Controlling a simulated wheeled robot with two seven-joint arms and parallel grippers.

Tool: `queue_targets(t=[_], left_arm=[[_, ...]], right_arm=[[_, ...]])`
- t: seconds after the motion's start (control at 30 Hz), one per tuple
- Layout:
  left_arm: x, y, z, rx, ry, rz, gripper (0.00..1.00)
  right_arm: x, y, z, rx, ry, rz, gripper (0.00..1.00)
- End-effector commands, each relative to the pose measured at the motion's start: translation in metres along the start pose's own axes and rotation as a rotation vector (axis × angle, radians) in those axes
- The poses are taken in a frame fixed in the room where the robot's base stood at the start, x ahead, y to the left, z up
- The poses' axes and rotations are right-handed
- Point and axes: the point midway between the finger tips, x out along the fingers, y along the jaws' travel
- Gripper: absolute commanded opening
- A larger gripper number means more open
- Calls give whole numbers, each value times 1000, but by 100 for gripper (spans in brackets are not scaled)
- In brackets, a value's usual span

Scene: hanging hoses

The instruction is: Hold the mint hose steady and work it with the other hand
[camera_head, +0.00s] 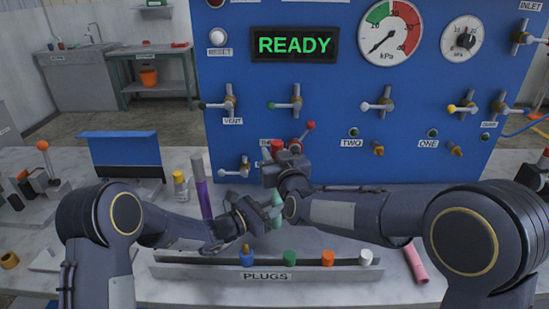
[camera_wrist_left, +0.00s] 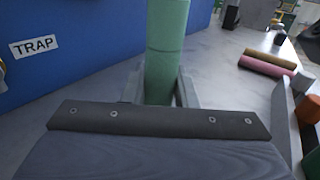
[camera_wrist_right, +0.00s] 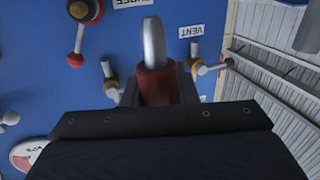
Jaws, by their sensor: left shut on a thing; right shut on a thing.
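The mint hose (camera_head: 277,199) stands roughly upright in front of the blue panel, mostly hidden by my grippers. It also shows in the left wrist view (camera_wrist_left: 166,45), between the fingers. My left gripper (camera_head: 262,216) is shut on it from the left, low above the plug rack. My right gripper (camera_head: 276,163) is above the left one, by the panel, and shut on a red fitting (camera_head: 277,146). In the right wrist view the red fitting (camera_wrist_right: 157,85) sits between the fingers, with a grey rounded tip beyond it. Whether it joins the mint hose is hidden.
The plug rack (camera_head: 190,271) holds blue, green, orange and white plugs. A purple tube (camera_head: 202,183) and yellow bottle (camera_head: 180,187) stand to the left. A pink hose (camera_head: 415,262) lies at right. Valve handles, including a red-knobbed one (camera_head: 309,126), jut from the panel (camera_head: 340,100).

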Motion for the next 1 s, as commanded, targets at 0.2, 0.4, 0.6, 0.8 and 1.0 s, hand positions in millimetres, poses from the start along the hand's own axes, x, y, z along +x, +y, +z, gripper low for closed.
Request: queue_targets(t=[0.2, 0.4, 0.6, 0.8, 1.0], left_arm=[[0, 0, 0, 0, 0, -1, 3], [0, 0, 0, 0, 0, -1, 3], [0, 0, 0, 0, 0, -1, 3], [0, 0, 0, 0, 0, 0, 3], [0, 0, 0, 0, 0, 0, 3]], right_arm=[[0, 0, -10, 0, 1, 1, 2], [0, 0, -17, 0, 3, 0, 2], [0, 0, -19, 0, 1, 0, 2], [0, 0, -19, 0, 2, 0, 2], [0, 0, -25, 1, 3, 1, 2]])
